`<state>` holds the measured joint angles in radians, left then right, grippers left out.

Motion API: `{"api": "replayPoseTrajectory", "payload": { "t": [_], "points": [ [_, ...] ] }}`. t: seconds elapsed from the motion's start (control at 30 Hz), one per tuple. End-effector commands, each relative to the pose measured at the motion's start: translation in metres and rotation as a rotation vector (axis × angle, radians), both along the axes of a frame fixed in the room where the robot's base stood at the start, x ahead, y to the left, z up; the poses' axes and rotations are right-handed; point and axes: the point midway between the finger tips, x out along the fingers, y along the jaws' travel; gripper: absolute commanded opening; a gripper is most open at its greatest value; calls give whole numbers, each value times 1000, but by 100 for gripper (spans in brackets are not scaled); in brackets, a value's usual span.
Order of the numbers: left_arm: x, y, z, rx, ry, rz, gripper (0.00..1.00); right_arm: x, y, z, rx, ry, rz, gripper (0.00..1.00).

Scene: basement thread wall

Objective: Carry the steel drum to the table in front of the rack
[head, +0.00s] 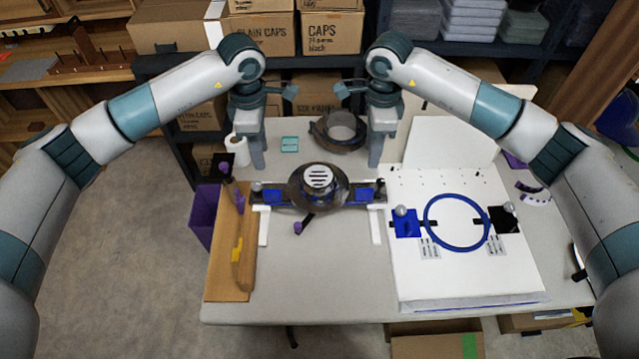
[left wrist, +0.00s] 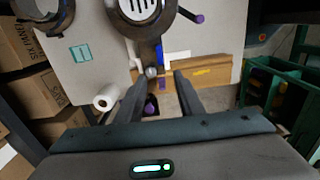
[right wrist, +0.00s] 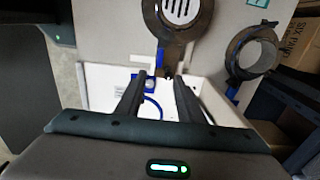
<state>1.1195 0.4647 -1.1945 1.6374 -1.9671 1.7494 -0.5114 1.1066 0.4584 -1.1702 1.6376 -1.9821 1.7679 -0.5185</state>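The steel drum appears to be the dark, shiny round body (head: 318,180) with a white slotted disc on top. It sits on the table (head: 340,270) between two side arms with blue pads and ball knobs. The drum also shows at the top of the left wrist view (left wrist: 140,12) and the right wrist view (right wrist: 181,14). My left gripper (head: 258,160) points down above and behind the left side arm, open and empty, its fingers apart. My right gripper (head: 376,156) hangs likewise behind the right side arm, open and empty. Neither visibly touches the drum.
A white board (head: 465,275) with a blue ring (head: 456,248) lies right. A wooden board (head: 222,270) lies left. A rack with cartons (head: 262,35) stands behind.

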Motion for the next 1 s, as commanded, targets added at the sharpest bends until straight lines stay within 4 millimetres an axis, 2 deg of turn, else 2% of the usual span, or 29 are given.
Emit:
{"api": "replayPoseTrajectory", "payload": {
  "t": [0.27,0.47,0.67,1.0],
  "points": [
    [0,0,-2,-2,0,1,34,0,0,-3,3,1,-2,34],
    [0,-1,-16,-3,1,2,34,-1,0,-17,4,4,-2,34],
    [0,-1,-43,-3,3,2,34,-1,0,-44,4,4,-2,34],
    [0,0,-98,-3,2,3,34,-1,0,-99,4,5,-3,34]
  ]
}}
